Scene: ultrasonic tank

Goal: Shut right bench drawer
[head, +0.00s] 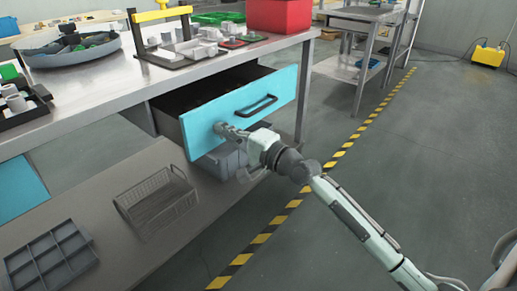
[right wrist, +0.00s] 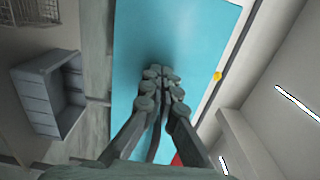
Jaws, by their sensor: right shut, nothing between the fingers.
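The right bench drawer (head: 245,108) has a light blue front with a dark handle (head: 257,105). It stands pulled out from under the steel bench top, and its dark inside shows. My right gripper (head: 219,128) is shut and empty, with its fingertips at the left part of the blue front, left of the handle. In the right wrist view the shut fingers (right wrist: 161,73) point at the blue drawer front (right wrist: 185,40) and look to be at or very near it; contact is hard to tell. My left gripper is not in view.
The bench top (head: 85,100) bears a round grey tray (head: 70,52), a red bin (head: 279,14) and small parts. On the lower shelf are a wire basket (head: 156,203), a divided tray (head: 50,262) and a grey bin (head: 222,162) below the drawer.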

